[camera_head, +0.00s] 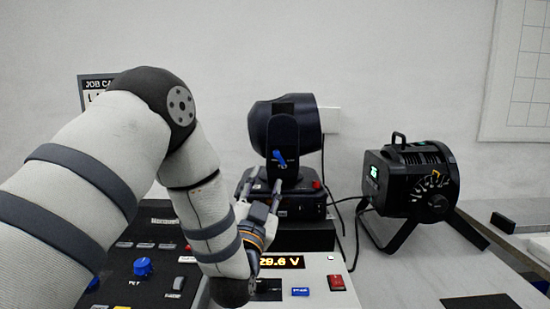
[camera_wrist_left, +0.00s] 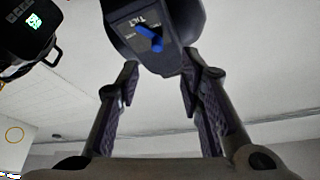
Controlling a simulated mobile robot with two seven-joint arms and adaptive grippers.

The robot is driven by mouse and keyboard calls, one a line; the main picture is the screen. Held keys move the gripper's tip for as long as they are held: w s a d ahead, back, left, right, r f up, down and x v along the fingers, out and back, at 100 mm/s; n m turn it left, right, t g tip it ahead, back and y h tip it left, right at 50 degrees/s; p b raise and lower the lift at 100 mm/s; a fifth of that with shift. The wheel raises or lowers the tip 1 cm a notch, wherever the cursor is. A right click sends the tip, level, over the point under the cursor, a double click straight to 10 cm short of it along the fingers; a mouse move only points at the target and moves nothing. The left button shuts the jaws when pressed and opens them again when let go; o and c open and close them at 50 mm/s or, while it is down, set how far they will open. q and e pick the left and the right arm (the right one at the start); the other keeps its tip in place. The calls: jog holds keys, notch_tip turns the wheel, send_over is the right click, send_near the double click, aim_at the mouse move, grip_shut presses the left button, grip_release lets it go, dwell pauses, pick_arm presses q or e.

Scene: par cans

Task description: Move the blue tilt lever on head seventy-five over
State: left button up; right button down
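The blue tilt lever (camera_head: 279,157) sits on the side of the black moving head (camera_head: 290,125), which stands on its base at the back middle. In the left wrist view the blue lever (camera_wrist_left: 148,37) lies slanted on a plate marked TILT, just beyond and between my fingertips. My left gripper (camera_head: 265,187) is in front of the head and a little below the lever. In the left wrist view its two fingers (camera_wrist_left: 157,80) are apart with nothing between them. My right gripper is in neither view.
A second black lamp (camera_head: 410,180) on a yoke stands to the right, with cables between it and the head. A control panel (camera_head: 143,267) with a blue knob and a power unit (camera_head: 318,280) reading 29.6 V lie in front. The table right of them is mostly clear.

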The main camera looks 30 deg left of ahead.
aim_at(274, 156)
pick_arm(q)
jog(key=x, duration=0.9)
jog(key=shift+w+a+r, duration=0.1)
jog(key=shift+w+r, duration=0.05)
jog(key=shift+r, duration=0.05)
jog(key=shift+c, duration=0.3)
grip_shut()
